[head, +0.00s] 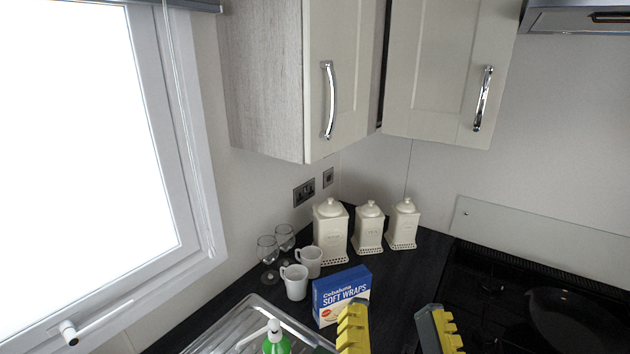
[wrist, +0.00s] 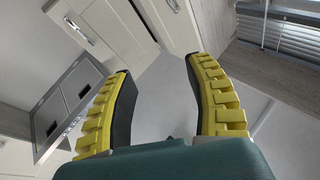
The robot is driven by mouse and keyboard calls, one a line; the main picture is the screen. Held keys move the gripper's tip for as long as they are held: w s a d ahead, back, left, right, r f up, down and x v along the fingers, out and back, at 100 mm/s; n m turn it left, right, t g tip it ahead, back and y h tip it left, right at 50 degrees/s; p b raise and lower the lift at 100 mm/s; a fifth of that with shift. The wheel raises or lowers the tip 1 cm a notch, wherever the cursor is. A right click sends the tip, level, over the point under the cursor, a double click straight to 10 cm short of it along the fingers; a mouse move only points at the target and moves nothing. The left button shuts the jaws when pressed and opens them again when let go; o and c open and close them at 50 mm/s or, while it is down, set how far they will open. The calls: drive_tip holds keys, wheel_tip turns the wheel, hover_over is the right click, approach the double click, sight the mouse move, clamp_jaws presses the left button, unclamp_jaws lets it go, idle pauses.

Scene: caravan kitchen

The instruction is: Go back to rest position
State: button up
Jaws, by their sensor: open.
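My gripper (head: 398,318) shows at the bottom of the head view as two yellow ridged fingers, spread wide apart. It is open, with nothing between the fingers. In the head view the left finger overlaps the lower right of a blue box of soft wraps (head: 340,294); I cannot tell if they touch. The open gripper also shows in the wrist view (wrist: 158,62), with wall and cabinets behind it. The rest of my arm is out of the head view.
White canisters (head: 331,232), mugs (head: 295,283) and glasses (head: 268,252) stand on the dark counter. A green bottle (head: 276,344) is by the sink (head: 232,330). A pan (head: 575,320) sits on the hob at right. Cabinets (head: 345,75) and the extractor hood (head: 575,18) hang above.

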drive_tip(key=shift+w+r+n, duration=0.1)
drive_tip(key=shift+r+n, duration=0.1)
drive_tip(key=shift+n, duration=0.9)
clamp_jaws()
drive_tip(key=shift+w+a, duration=0.1)
idle(0.5)
